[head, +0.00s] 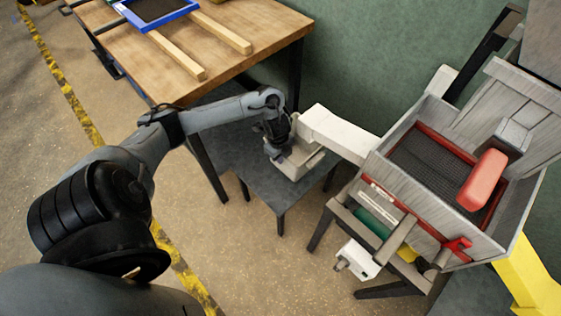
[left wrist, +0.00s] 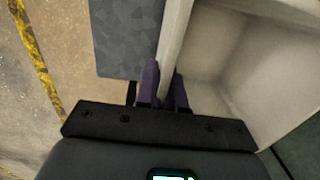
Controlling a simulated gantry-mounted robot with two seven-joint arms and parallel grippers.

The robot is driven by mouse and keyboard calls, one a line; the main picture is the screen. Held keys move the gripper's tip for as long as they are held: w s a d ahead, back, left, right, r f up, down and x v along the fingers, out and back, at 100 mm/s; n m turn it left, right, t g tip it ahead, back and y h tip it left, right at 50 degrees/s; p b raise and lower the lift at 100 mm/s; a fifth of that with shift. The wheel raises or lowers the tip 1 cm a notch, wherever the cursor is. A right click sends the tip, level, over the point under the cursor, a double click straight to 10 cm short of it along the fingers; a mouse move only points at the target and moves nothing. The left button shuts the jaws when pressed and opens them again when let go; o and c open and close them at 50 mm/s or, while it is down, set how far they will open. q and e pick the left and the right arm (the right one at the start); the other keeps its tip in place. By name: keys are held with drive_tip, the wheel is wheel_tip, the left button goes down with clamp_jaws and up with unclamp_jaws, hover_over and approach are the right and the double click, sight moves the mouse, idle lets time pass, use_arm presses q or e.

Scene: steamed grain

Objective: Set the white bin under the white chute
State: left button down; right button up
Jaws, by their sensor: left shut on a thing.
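The white bin (head: 298,163) is on or just above the small grey table, below the end of the white chute (head: 335,131); I cannot tell whether its base touches the tabletop. My left gripper (head: 279,153) is shut on the bin's wall. In the left wrist view, the purple fingers of my left gripper (left wrist: 165,90) pinch the rim of the bin (left wrist: 225,50), whose inside looks empty. The arm hides part of the bin in the head view. My right gripper is not in view.
The small grey table (head: 282,192) has bare top in front of the bin. A wooden workbench (head: 255,55) with a blue-framed screen (head: 155,8) stands at the back left. A grey wooden machine (head: 400,185) with a red-edged sieve stands right. A green wall is behind.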

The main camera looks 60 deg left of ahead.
use_arm(q)
wheel_tip(320, 180, down, 3)
drive_tip(key=shift+r+b, duration=0.1)
drive_tip(key=shift+b, duration=0.75)
drive_tip(key=c, duration=1.2)
unclamp_jaws()
drive_tip(key=shift+c, duration=0.2)
